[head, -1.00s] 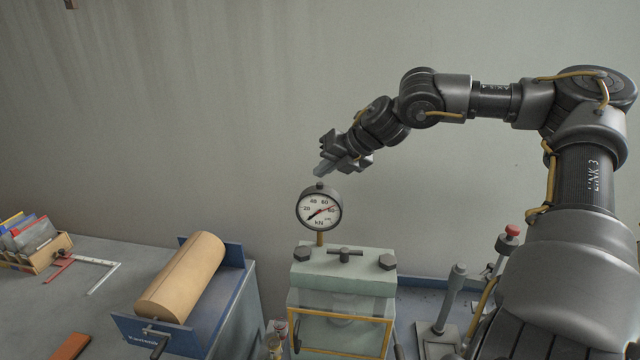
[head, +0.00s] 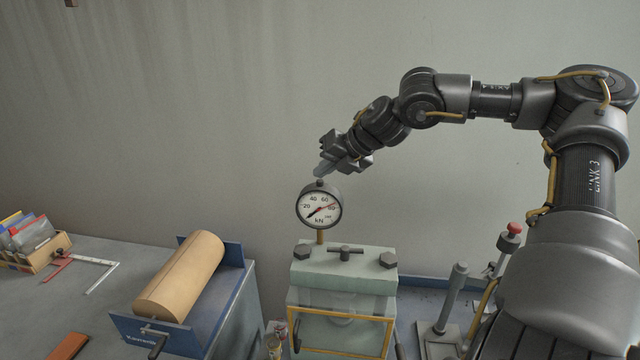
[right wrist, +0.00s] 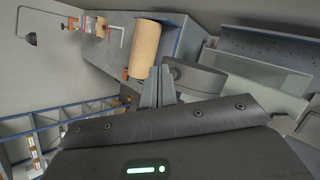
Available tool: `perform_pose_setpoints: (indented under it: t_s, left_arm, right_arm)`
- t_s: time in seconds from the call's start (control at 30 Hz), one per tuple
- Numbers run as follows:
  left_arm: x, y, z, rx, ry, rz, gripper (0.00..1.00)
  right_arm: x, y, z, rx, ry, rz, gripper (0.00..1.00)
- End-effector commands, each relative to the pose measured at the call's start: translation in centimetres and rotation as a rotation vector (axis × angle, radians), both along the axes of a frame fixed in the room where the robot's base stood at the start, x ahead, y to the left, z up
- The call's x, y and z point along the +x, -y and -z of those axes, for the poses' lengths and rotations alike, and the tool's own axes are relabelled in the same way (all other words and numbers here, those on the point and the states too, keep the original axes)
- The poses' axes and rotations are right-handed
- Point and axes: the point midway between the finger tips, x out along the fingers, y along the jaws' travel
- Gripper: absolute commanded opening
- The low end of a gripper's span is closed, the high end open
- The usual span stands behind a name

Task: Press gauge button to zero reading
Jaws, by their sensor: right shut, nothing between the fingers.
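The round gauge (head: 319,208) has a white dial marked kN and stands on a brass stem on top of the pale green press (head: 343,272). Its dark needle points to the lower left and a red one to the upper right. A small dark button (head: 319,183) sits on top of its rim. My right gripper (head: 319,174) is shut and empty, its fingertips just above the button; whether they touch it I cannot tell. My left gripper is not in view.
A tan cylinder (head: 180,277) lies in a blue holder (head: 240,252) left of the press. A box of folders (head: 35,250) and a square (head: 98,272) lie further left. A red-topped lever (head: 513,229) stands at the right. The air around the gauge is clear.

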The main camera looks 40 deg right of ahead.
Motion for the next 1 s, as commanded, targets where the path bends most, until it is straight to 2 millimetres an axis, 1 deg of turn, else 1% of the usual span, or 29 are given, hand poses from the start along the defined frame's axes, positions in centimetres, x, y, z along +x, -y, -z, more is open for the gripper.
perform_pose_setpoints:
  t_s: [0.37,1.0]
  left_arm:
    - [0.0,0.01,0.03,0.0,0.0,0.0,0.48]
    - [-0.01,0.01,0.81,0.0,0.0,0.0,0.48]
  right_arm:
    - [0.0,0.01,0.03,0.0,0.0,0.0,0.0]
    - [-0.01,0.01,0.73,-0.001,-0.001,0.001,0.0]
